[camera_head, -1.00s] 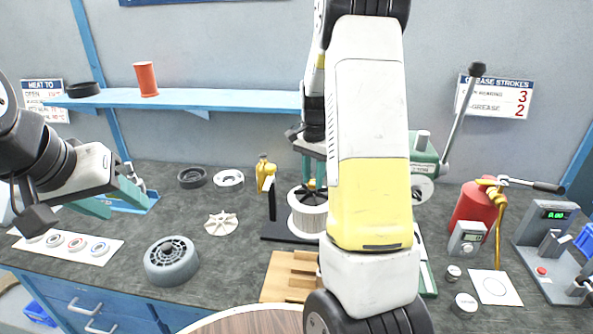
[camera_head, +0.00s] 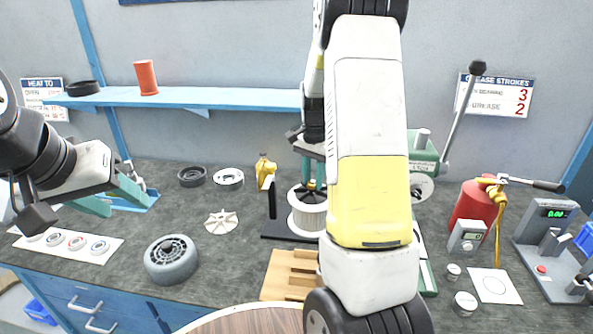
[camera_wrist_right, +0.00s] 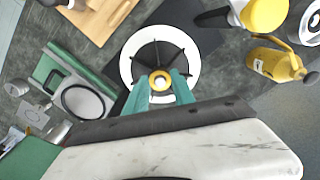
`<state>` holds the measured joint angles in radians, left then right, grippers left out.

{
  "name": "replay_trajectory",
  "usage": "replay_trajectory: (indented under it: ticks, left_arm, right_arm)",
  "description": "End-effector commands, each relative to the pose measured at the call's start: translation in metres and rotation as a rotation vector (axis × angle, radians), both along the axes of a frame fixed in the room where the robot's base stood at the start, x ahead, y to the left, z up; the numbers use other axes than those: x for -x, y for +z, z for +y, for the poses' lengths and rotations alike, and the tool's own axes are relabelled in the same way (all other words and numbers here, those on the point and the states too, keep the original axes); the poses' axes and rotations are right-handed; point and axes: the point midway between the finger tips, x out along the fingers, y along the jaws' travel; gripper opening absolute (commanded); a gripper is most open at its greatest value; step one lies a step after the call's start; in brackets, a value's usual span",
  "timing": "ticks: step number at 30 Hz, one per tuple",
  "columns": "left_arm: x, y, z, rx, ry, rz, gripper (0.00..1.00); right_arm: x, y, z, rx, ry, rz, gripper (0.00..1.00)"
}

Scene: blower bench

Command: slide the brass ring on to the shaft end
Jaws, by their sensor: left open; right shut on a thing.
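The brass ring (camera_wrist_right: 160,82) shows in the right wrist view, held between the teal fingertips of my right gripper (camera_wrist_right: 160,88). It is over the middle of a white round blower unit (camera_wrist_right: 131,68) with black spokes. The shaft end is hidden under the ring and fingers, and I cannot tell whether the ring is around it or just above it. In the head view the white unit (camera_head: 307,219) stands upright on the bench, partly hidden by my right arm. My left gripper (camera_head: 125,203) is open and empty at the left, above the bench.
A white impeller (camera_head: 221,221) and a grey wheel-like housing (camera_head: 171,261) lie left of the unit. A wooden block (camera_head: 290,275) is in front of it, and a yellow bottle (camera_head: 265,172) behind it. A red canister (camera_head: 474,208) stands at the right.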

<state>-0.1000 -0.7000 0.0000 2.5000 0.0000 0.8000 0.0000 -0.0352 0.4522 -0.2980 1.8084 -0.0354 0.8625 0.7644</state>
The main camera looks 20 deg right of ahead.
Motion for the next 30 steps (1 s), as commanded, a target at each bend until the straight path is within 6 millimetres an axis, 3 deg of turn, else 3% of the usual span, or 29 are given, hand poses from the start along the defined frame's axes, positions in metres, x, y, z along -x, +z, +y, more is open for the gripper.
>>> replay_trajectory:
  ticks: [1,2,5,16,30]
  left_arm:
    - [0.0,0.0,0.0,0.0,0.0,0.0,0.5]
    - [0.0,0.0,0.0,0.0,0.0,0.0,0.5]
    - [0.0,0.0,0.0,0.0,0.0,0.0,0.5]
    - [0.0,0.0,0.0,0.0,0.0,0.0,0.5]
    - [0.0,0.0,0.0,0.0,0.0,0.0,0.5]
  right_arm:
    - [0.0,0.0,0.0,0.0,0.0,0.0,0.0]
    - [0.0,0.0,0.0,0.0,0.0,0.0,0.36]
    - [0.0,0.0,0.0,0.0,0.0,0.0,0.55]
    - [-0.001,0.005,0.0,0.001,0.0,-0.003,0.55]
    - [-0.001,0.073,0.0,0.001,0.0,-0.003,0.55]
